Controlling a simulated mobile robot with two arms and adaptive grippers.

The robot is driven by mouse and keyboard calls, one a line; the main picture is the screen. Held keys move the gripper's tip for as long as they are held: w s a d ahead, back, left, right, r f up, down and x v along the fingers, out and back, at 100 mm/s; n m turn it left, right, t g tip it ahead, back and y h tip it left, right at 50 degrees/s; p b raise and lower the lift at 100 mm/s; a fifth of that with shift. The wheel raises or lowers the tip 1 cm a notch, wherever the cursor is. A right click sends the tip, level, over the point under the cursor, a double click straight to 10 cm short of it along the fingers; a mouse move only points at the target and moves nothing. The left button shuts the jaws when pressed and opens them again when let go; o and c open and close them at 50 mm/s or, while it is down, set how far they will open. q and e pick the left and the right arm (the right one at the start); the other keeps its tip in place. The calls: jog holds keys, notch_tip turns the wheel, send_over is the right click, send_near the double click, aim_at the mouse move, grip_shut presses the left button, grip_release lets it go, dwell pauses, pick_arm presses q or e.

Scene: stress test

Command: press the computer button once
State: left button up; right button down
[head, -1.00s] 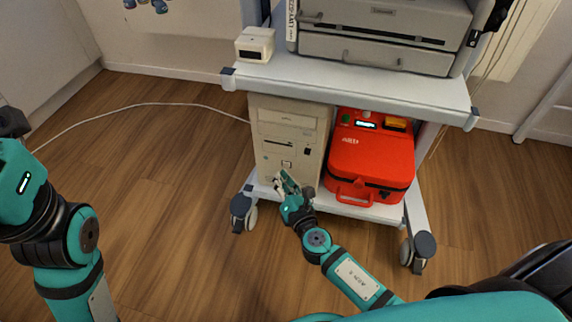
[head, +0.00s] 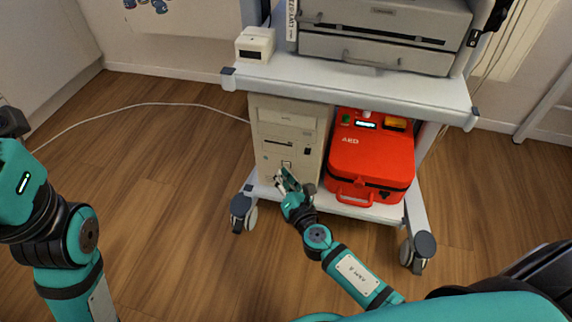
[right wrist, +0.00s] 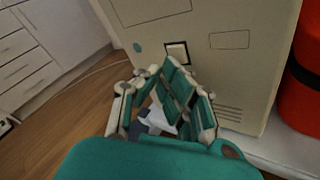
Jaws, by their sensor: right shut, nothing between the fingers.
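The beige computer tower (head: 290,130) stands on the lower shelf of a white cart. Its button, a light square with a dark frame (right wrist: 177,53), is on the lower front face; it also shows small in the head view (head: 286,164). My right gripper (head: 281,172) is shut and empty, close in front of the button. In the right wrist view its fingertips (right wrist: 168,62) overlap the button's lower edge; I cannot tell whether they touch it. My left arm shows at the left edge, but its fingers are not in view.
A red AED case (head: 372,165) sits right of the tower on the same shelf. The cart's upper shelf (head: 350,88) overhangs both and carries a small white box (head: 255,44) and a grey printer-like unit (head: 385,35). The wooden floor in front is largely clear.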

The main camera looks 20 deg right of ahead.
jog(key=shift+w+d, duration=0.2)
jog(key=shift+w, duration=0.1)
dwell(0.6)
dwell(0.3)
jog(key=shift+s+a, duration=0.45)
jog(key=shift+s, duration=0.2)
jog(key=s+a, duration=0.2)
jog(key=s, duration=0.2)
jog(key=shift+s+a+b, duration=0.1)
jog(key=shift+a+b, duration=0.2)
jog(key=shift+a, duration=0.1)
jog(key=shift+r, duration=0.1)
dwell(0.5)
